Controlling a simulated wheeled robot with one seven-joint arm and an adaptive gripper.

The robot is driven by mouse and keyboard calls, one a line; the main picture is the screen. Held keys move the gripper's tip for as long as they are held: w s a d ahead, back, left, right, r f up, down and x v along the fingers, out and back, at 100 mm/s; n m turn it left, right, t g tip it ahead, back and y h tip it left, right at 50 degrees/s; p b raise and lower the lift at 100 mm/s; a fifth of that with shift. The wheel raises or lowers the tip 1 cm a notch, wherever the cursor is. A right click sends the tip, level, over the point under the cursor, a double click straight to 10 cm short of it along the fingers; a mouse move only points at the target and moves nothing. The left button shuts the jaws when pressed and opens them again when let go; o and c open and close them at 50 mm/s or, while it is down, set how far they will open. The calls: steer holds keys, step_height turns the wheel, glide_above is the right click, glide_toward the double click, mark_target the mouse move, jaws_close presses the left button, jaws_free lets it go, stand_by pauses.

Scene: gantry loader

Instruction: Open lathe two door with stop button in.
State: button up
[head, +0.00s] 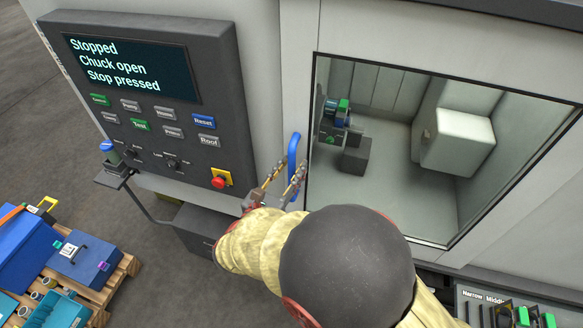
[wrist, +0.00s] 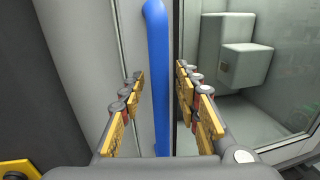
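The lathe door (head: 298,70) is closed, with a large window. Its upright blue handle (head: 293,152) is on the door's left edge and also shows in the wrist view (wrist: 158,60). My gripper (head: 284,176) is open at the handle. In the wrist view its yellow-padded fingers (wrist: 160,78) stand on either side of the handle, with gaps on both sides. The red stop button (head: 219,182) sits on a yellow plate low on the control panel (head: 165,150). The screen (head: 130,68) reads "Stopped", "Chuck open", "Stop pressed".
Through the window (head: 400,190) I see the chuck (head: 336,112) and a pale block (head: 458,142). A pallet (head: 125,265) with blue cases stands at lower left. A rack marked "Narrow" and "Middle" (head: 480,297) is at lower right. Open floor lies left of the machine.

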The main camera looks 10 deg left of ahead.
steer(key=shift+c, duration=1.4)
jaws_close()
